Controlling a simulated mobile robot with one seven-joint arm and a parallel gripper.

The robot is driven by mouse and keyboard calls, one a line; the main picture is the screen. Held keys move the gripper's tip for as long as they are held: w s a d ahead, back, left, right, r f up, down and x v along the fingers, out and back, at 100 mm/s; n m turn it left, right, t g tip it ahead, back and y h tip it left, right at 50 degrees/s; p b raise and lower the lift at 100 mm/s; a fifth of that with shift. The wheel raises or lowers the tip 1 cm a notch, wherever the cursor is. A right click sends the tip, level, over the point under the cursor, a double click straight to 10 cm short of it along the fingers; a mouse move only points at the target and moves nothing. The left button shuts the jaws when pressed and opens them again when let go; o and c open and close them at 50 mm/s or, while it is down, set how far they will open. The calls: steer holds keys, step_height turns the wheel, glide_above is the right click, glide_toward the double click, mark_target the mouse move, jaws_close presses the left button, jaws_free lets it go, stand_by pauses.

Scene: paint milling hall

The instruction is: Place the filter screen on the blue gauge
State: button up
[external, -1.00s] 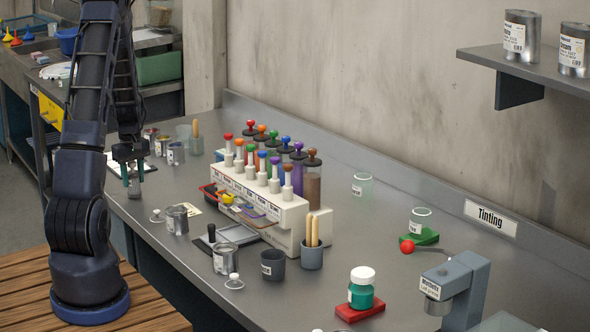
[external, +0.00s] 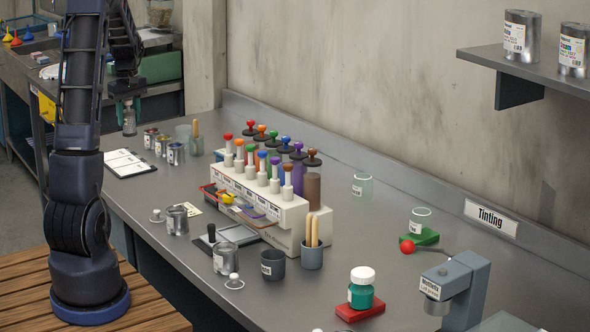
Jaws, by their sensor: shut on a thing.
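My gripper (external: 128,106) is at the far left end of the bench, above the clipboard (external: 130,163). It is shut on a small grey cylindrical object (external: 130,124), held upright and clear of the bench. I cannot tell from this distance whether that object is the filter screen. No other filter screen can be made out. I cannot pick out a blue gauge with certainty; a blue-grey lever device (external: 463,285) with a red knob stands at the front right, far from my gripper.
Several small cans (external: 176,154) stand beside the clipboard. A white rack (external: 258,196) of colored-knob dispensers fills the middle. A green-filled jar (external: 361,291) sits on a red block and an empty glass (external: 421,222) on a green one.

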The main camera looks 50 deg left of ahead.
steer(key=w+r, duration=0.3)
steer(key=w, duration=0.5)
steer(key=w+r, duration=0.3)
steer(key=w, duration=0.6)
step_height(320, 180, up, 3)
glide_above(225, 152)
steer(key=shift+m, duration=0.4)
step_height(225, 152, down, 20)
steer(key=shift+a+r, duration=0.1)
steer(key=shift+r, duration=0.05)
steer(key=o, duration=1.1)
step_height(225, 152, up, 12)
